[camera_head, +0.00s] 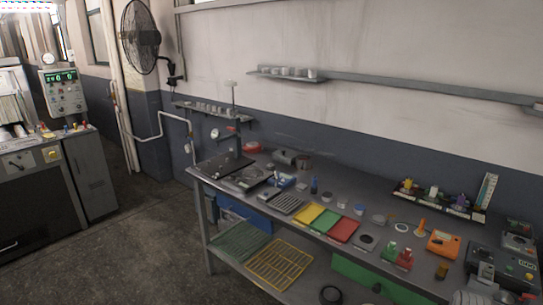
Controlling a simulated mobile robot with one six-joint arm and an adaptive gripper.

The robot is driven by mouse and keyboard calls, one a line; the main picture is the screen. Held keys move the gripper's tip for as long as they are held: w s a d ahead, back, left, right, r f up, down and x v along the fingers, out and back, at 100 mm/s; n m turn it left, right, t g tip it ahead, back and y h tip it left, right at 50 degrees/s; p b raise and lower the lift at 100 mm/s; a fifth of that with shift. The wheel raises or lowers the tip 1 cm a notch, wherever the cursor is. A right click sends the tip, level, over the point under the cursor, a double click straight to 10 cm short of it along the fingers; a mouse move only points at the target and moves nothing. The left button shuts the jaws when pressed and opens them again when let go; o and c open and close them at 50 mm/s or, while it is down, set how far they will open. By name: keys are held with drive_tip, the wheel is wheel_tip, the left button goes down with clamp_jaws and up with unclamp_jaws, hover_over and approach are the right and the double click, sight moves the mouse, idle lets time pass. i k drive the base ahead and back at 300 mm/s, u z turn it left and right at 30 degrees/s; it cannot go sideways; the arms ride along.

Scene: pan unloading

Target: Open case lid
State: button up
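No thing in view can be told for sure as the case, and no lid can be made out clearly. A dark, flat, box-like thing (222,166) lies at the left end of the long grey workbench (345,195). A small orange box-like device (443,243) sits near the bench's right end. A dark grey instrument (503,268) with small coloured buttons stands at the far right. All are small in this view.
Yellow, green and red flat pieces (325,219) lie mid-bench among many small items. A low shelf with a yellow rack (283,262) is underneath. A machine (30,190) stands at the left. The floor (120,245) between machine and bench is clear.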

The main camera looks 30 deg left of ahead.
sight(284, 154)
drive_tip(key=u, duration=1.05)
drive_tip(key=k, duration=1.35)
drive_tip(key=u, duration=0.45)
drive_tip(key=i, duration=1.2)
drive_tip(key=u, duration=0.75)
drive_tip(key=i, duration=0.8)
drive_tip(key=u, duration=0.1)
